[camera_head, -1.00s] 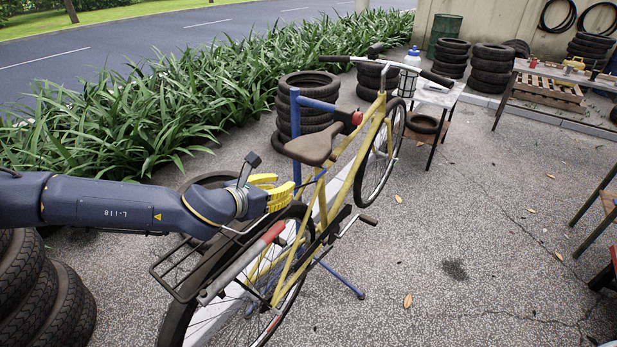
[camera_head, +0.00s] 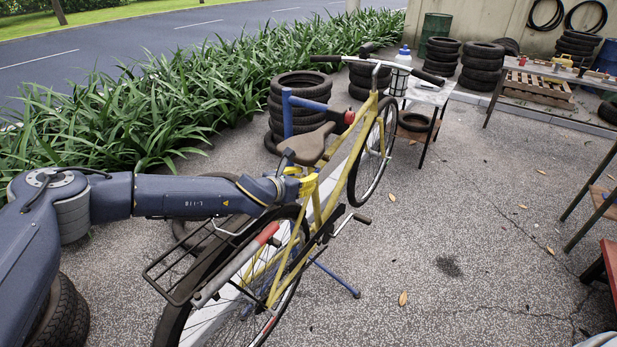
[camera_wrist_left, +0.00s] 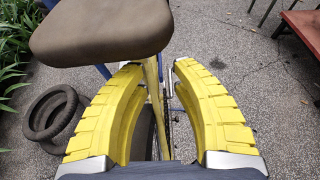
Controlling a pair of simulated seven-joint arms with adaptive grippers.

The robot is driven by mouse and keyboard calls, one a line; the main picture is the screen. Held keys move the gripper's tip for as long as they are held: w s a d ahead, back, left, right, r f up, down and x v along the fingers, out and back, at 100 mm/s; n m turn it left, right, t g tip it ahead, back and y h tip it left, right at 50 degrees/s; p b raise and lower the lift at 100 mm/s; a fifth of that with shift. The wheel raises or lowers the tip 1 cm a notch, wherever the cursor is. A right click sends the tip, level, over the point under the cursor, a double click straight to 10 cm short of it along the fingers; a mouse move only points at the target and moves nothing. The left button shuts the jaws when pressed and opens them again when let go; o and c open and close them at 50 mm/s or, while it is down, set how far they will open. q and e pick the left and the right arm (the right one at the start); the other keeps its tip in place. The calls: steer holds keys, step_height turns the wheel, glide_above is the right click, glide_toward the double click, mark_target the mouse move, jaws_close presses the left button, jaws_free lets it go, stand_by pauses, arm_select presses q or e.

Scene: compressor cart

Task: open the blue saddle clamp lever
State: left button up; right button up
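The yellow bicycle (camera_head: 335,170) stands held by a blue stand (camera_head: 288,110), with its brown saddle (camera_head: 306,145) on top. My left gripper (camera_head: 308,183), with yellow fingers, is just behind and below the saddle, close to the seat tube. In the left wrist view the gripper (camera_wrist_left: 158,66) is open, with its two curved fingers apart on either side of the yellow frame. The saddle (camera_wrist_left: 100,25) covers the upper left of that view. I cannot clearly make out the blue clamp lever; the fingers and saddle hide much of the clamp area. My right gripper is not in view.
The rear rack (camera_head: 185,270) and rear wheel lie under my left forearm. Tyre stacks (camera_head: 300,100) and plants (camera_head: 120,120) are behind the bicycle. A small table (camera_head: 425,95) with a bottle stands beyond the front wheel. The paving to the right is mostly clear.

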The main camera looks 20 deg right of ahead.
arm_select(q)
steer(key=shift+x, duration=1.1)
steer(key=shift+d, duration=0.1)
jaws_close()
